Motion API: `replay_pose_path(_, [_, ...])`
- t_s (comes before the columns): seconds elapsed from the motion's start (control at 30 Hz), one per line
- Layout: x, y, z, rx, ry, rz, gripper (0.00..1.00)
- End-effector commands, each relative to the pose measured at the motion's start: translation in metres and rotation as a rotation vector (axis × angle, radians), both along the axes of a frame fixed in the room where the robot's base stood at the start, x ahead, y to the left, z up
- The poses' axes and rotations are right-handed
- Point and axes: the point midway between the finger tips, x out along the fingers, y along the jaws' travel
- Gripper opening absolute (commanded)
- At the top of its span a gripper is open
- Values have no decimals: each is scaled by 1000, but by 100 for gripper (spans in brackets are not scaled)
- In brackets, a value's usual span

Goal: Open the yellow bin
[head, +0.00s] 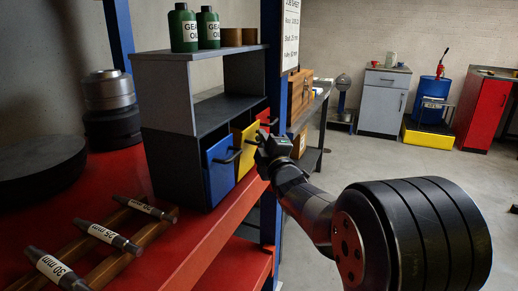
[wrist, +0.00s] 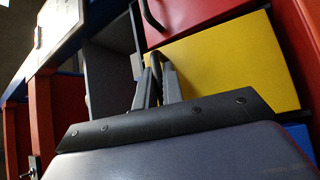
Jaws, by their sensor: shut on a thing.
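The yellow bin (head: 244,148) sits in the lower row of a dark cabinet, between a blue bin (head: 220,172) and a red bin (head: 262,117). In the wrist view the yellow bin's front (wrist: 235,62) fills the upper middle. My gripper (head: 262,141) is at the front of the yellow bin. In the wrist view its two fingers (wrist: 158,82) are closed around the bin's dark handle (wrist: 155,66). The gripper hides part of the handle and the lower front. How far the bin stands out is hard to tell.
The cabinet (head: 165,95) stands on a red bench (head: 215,235), with green oil bottles (head: 184,28) on top. Labelled shafts (head: 108,236) lie on a wooden rack at the front left. A blue post (head: 272,205) rises close beside my gripper. Open floor lies to the right.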

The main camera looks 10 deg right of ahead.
Motion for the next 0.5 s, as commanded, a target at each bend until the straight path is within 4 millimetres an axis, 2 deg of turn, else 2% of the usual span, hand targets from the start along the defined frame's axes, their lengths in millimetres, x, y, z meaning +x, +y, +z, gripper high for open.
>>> replay_pose_path(0.03, [-2,-3,-12,19,-17,0,0])
replay_pose_path(0.5, [-19,-25,-27,194,-145,-1,0])
